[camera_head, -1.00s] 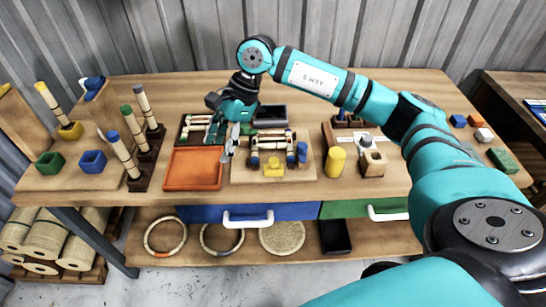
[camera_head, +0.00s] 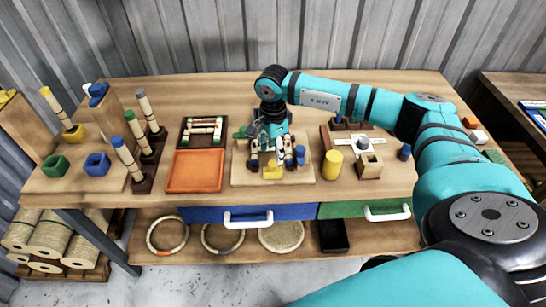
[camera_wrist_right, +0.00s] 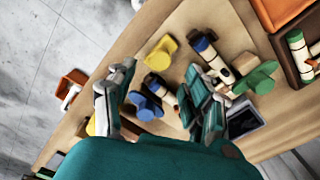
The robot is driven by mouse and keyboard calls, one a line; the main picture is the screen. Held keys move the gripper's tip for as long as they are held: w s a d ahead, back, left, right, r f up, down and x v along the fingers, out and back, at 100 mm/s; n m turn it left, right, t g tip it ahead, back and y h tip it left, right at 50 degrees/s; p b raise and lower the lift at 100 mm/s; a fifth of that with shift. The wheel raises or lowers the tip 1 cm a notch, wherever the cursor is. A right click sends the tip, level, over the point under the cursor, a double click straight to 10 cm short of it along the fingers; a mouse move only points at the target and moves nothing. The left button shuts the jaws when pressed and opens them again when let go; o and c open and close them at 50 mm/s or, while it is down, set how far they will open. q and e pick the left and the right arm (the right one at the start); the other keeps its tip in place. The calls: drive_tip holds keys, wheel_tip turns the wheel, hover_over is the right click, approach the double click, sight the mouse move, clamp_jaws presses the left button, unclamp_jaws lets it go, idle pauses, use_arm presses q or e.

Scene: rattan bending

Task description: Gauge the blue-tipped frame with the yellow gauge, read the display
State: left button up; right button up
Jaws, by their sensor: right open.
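A frame of pale rattan pieces with dark blue tips lies on a wooden board (camera_head: 240,178), partly hidden by my right gripper. In the right wrist view one blue-tipped rattan piece (camera_wrist_right: 213,60) shows clearly. My right gripper (camera_head: 271,158) is over the board, its fingers pointing down. It is open in the right wrist view (camera_wrist_right: 160,100), with a blue block (camera_wrist_right: 146,106) and a rattan end showing between its fingers. I cannot tell whether they touch. No readable display shows.
A yellow block (camera_head: 273,172) sits at the board's front, a green one (camera_wrist_right: 256,78) behind. An orange tray (camera_head: 194,185) and a dark tray of rattan pieces (camera_head: 183,133) are left. Upright rattan pieces stand further left.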

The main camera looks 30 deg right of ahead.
sight(273, 163)
drive_tip(key=shift+f+p, duration=0.45)
drive_tip(key=shift+f, duration=2.1)
clamp_jaws()
